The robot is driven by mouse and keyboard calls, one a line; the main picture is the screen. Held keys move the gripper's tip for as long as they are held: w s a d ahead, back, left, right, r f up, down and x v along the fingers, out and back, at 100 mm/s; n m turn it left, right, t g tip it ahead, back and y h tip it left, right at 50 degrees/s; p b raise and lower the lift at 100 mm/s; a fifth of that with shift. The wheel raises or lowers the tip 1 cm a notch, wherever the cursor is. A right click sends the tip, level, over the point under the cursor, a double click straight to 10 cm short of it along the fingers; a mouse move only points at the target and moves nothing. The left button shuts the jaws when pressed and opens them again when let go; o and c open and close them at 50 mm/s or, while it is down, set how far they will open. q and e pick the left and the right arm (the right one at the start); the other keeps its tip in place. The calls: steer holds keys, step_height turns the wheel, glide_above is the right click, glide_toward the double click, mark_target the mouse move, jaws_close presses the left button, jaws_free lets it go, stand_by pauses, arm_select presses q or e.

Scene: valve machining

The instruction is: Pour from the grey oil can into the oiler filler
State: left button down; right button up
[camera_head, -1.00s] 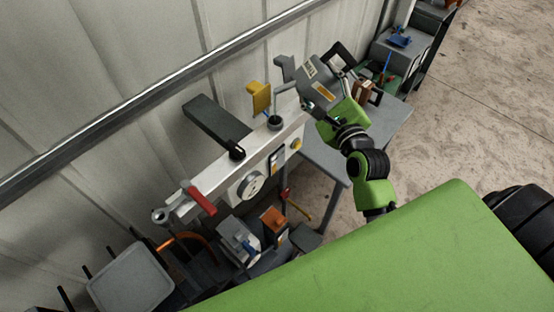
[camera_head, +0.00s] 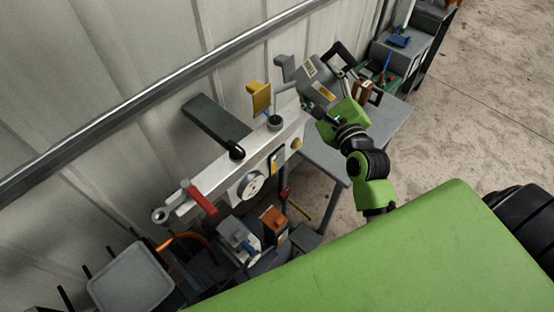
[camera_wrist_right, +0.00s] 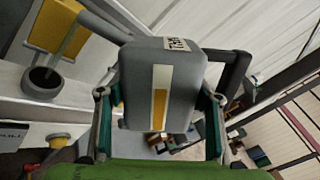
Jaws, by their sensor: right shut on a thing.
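The grey oil can (camera_head: 317,88) is tilted in the head view, with its spout bent down towards the oiler filler (camera_head: 275,122), a small dark cup on the pale machine beam. The yellow filler cap (camera_head: 260,98) stands open behind the cup. My right gripper (camera_head: 333,108) is shut on the can; in the right wrist view its fingers (camera_wrist_right: 158,118) lie on both sides of the can body (camera_wrist_right: 185,72). There the spout tip is over the filler cup (camera_wrist_right: 42,83); I cannot tell whether oil flows. My left gripper is not in view.
A dark handle (camera_head: 214,125) and a red lever (camera_head: 202,199) stick out from the beam (camera_head: 215,182). A grey table (camera_head: 390,125) stands to the right. A wall rail (camera_head: 150,95) runs behind. Below are several small items and a grey panel (camera_head: 132,278).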

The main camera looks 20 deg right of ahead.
mark_target(324, 80)
steer(key=shift+r+p, duration=0.15)
steer(key=shift+p, duration=0.4)
stand_by(1.4)
steer(key=shift+r, duration=0.1)
step_height(324, 80, up, 2)
steer(key=m+p, duration=0.1)
steer(key=p, duration=0.2)
steer(key=shift+r+m, duration=0.2)
steer(key=shift+m, duration=0.1)
steer(key=shift+r+m, duration=0.1)
steer(key=shift+m, duration=0.3)
steer(key=shift+a+r, duration=0.1)
steer(key=shift+r, duration=0.05)
steer(key=m, duration=0.2)
steer(key=d+f+m, duration=0.1)
steer(key=m, duration=0.1)
steer(key=shift+s, duration=0.1)
steer(key=shift+m, duration=0.8)
